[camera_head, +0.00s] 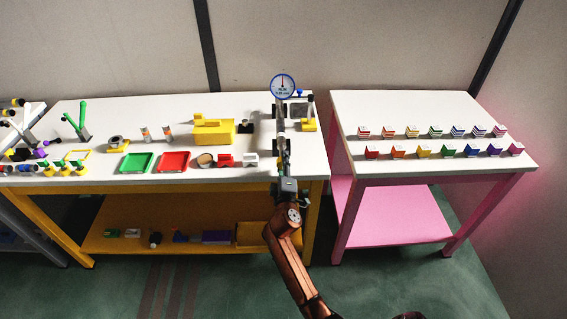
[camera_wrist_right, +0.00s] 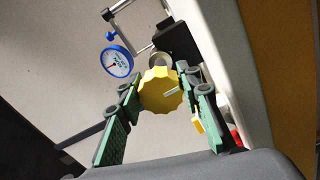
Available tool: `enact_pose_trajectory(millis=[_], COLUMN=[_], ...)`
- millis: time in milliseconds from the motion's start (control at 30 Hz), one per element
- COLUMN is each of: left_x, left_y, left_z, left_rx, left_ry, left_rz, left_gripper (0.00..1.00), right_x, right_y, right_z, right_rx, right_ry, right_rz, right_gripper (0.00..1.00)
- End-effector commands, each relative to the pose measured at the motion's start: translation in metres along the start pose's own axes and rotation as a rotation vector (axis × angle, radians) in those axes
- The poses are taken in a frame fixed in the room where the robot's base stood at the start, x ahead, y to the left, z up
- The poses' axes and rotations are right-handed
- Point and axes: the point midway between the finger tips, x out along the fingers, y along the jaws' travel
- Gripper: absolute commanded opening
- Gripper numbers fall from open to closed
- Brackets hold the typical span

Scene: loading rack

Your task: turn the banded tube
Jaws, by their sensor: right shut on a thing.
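My right gripper (camera_head: 283,150) is over the right end of the white table, in front of the dial gauge. In the right wrist view its two green-sided fingers (camera_wrist_right: 160,93) are shut on a yellow scalloped knob (camera_wrist_right: 158,88) with a pale pointer mark on its face. The knob is hidden behind the gripper in the head view. Two small upright tubes with coloured bands, one on the left (camera_head: 146,135) and one on the right (camera_head: 168,133), stand farther left on the table, apart from the gripper. My left gripper is not in view.
A blue-rimmed dial gauge (camera_head: 282,86) stands just beyond the gripper; it also shows in the wrist view (camera_wrist_right: 118,61), near a black block (camera_wrist_right: 180,42). A yellow box (camera_head: 213,132), a red tray (camera_head: 173,162) and a green tray (camera_head: 137,163) lie left. A pink table (camera_head: 375,107) bears small blocks.

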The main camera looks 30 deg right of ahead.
Motion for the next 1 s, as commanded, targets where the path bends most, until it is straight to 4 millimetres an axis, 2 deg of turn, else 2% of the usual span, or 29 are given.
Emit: enact_pose_trajectory(millis=[267,567,667,1000], left_x=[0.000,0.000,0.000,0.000], left_y=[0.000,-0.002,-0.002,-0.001], left_z=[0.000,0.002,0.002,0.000], left_rx=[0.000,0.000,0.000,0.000], left_ry=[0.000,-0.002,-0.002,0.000], left_rz=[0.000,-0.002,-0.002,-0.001], left_gripper=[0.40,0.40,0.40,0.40], right_x=[0.000,-0.002,-0.010,-0.063], right_y=[-0.001,-0.001,-0.002,-0.002], right_z=[0.000,0.000,0.000,0.001], right_rx=[-0.001,-0.001,0.000,0.001], right_ry=[-0.001,0.000,-0.001,-0.001], right_rz=[-0.001,-0.001,-0.002,-0.003], right_gripper=[0.50,0.51,0.51,0.51])
